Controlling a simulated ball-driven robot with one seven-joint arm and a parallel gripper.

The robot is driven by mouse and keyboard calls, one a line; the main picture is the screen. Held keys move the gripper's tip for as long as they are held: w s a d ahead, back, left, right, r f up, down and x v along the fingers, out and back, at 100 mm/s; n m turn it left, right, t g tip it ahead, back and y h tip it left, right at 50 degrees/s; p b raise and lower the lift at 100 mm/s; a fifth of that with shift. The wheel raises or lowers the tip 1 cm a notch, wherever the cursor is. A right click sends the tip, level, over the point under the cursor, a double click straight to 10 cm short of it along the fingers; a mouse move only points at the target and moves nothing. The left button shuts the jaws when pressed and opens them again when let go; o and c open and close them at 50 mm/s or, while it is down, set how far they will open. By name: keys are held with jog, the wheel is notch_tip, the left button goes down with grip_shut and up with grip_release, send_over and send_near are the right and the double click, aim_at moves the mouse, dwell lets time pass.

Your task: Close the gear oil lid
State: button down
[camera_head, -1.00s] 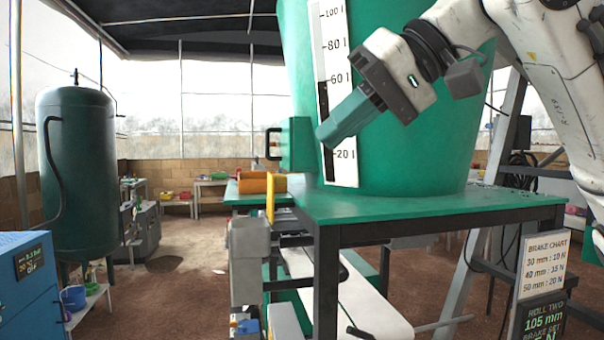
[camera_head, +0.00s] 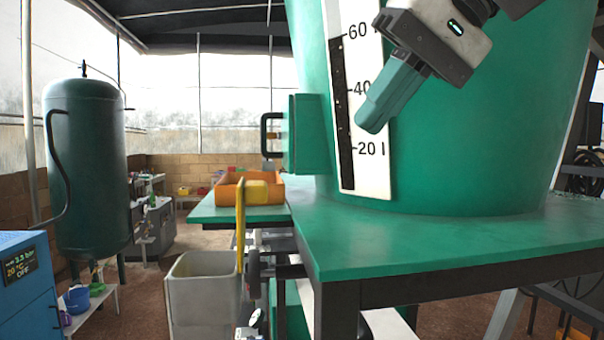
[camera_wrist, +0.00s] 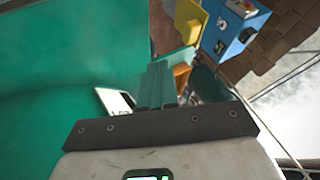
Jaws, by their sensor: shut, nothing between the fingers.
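I cannot make out a part that is surely the gear oil lid. A large green tank (camera_head: 460,130) with a white litre scale (camera_head: 368,170) stands on a green table (camera_head: 430,240). A small green box (camera_head: 304,135) with a black handle (camera_head: 265,135) sticks out from the tank's left side. My gripper (camera_head: 370,128) has teal fingers, shut and empty, pointing down and left in front of the scale. In the wrist view the fingers (camera_wrist: 158,85) hide part of what lies beyond; the scale's edge (camera_wrist: 115,100) shows beside them.
An orange tray (camera_head: 230,187) with a yellow piece sits at the table's left end. A grey bin (camera_head: 195,290) stands below it. A blue cabinet (camera_head: 28,280) and a dark green upright tank (camera_head: 88,170) are at the left.

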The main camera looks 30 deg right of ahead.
jog(key=p+x, duration=0.1)
jog(key=x, duration=0.9)
jog(key=shift+w+d+f, duration=0.1)
jog(key=shift+w, duration=0.1)
jog(key=shift+w+a+r+p, duration=0.1)
jog(key=shift+w+a+p, duration=0.25)
jog(key=shift+a, duration=0.55)
jog(key=shift+w+a+r+p, duration=0.1)
jog(key=shift+w+a+p, duration=0.2)
jog(key=shift+a, duration=0.65)
jog(key=shift+w+r, duration=0.1)
